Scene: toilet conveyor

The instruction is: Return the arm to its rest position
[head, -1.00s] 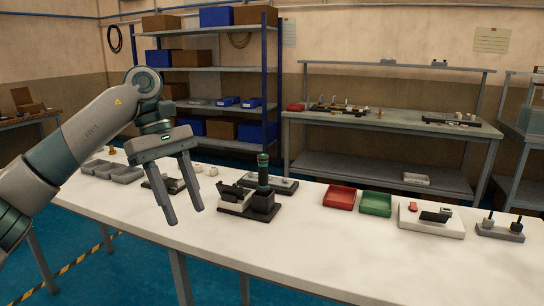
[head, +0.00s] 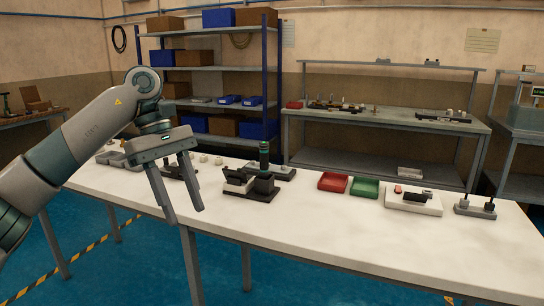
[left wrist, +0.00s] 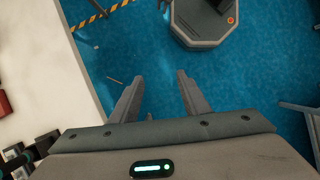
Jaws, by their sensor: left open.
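My left gripper (head: 184,215) is open and empty. In the head view its arm comes in from the left, and its two fingers point down in front of the left part of the white table (head: 330,227). In the left wrist view the gripper (left wrist: 160,95) shows its two fingers apart, with blue floor (left wrist: 150,45) between and beyond them. The table edge runs along the left side of that view. My right gripper is not in view.
On the table stand grey bins (head: 122,160), a black fixture (head: 250,186), a red tray (head: 332,182), a green tray (head: 364,188), a white block (head: 413,201) and a grey base with pegs (head: 475,208). A shelf rack (head: 212,100) and a workbench (head: 385,122) stand behind. The front table strip is clear.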

